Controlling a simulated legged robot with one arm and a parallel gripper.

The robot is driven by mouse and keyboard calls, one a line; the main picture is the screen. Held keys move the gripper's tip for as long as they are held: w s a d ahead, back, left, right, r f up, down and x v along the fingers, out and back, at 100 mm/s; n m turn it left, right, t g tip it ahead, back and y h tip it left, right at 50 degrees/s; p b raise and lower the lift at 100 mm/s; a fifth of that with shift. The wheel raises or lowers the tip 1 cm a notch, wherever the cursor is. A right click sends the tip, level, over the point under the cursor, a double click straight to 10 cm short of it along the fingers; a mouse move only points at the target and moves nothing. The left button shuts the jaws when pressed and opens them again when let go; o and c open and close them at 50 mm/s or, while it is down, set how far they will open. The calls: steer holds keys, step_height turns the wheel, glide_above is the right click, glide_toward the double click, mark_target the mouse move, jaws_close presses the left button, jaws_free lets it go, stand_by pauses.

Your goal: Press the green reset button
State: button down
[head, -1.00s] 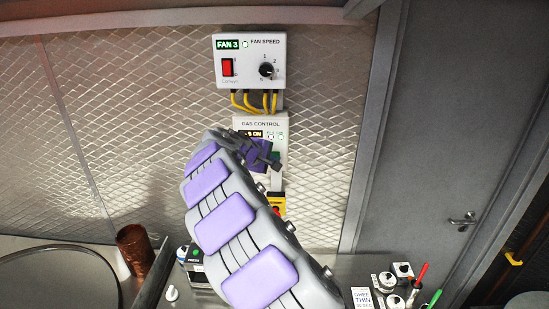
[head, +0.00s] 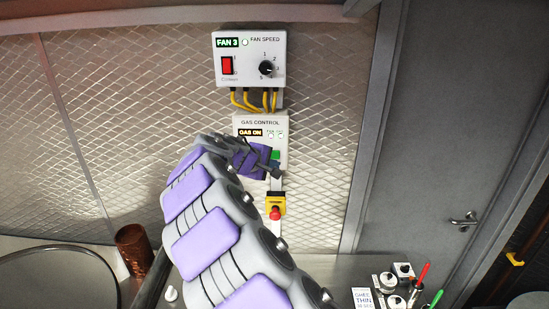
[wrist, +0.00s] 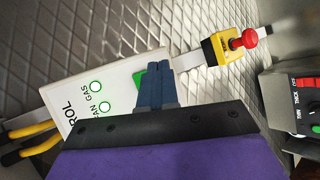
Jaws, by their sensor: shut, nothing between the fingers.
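The green button (head: 276,154) is on the white gas control box (head: 282,127) on the wall, under the lit "GAS ON" display and two lit indicators. In the wrist view the green button (wrist: 138,79) shows beside my fingers, partly hidden by them. My gripper (head: 277,171) is shut and empty in front of the box, a little below the button in the head view. The closed blue-grey fingertips (wrist: 157,62) point at the box's lower part; I cannot tell whether they touch it.
A red emergency button (head: 276,212) on a yellow housing is just below the box. The fan speed box (head: 249,60) with yellow cables hangs above. A counter below holds a copper cup (head: 132,247), small jars (head: 388,282) and a sign.

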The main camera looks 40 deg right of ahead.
steer(key=shift+s+a, duration=0.75)
steer(key=shift+s, duration=0.15)
steer(key=s+a+f+m+g+y+b, duration=0.1)
steer(key=s+a+f+g+y+b, duration=0.1)
steer(key=s+a+f+b, duration=0.4)
steer(key=s+a+f+m+g+y+b, duration=0.1)
steer(key=s+a+f+y+b, duration=0.4)
steer(key=s+a+f, duration=0.7)
steer(key=s+a+f+m+g+y+b, duration=0.2)
steer(key=s+a+f+b, duration=0.7)
steer(key=s, duration=1.4)
step_height(320, 180, down, 3)
steer(key=shift+r+m+g+y, duration=0.1)
steer(key=shift+m+g+y, duration=0.3)
steer(key=shift+y, duration=0.6)
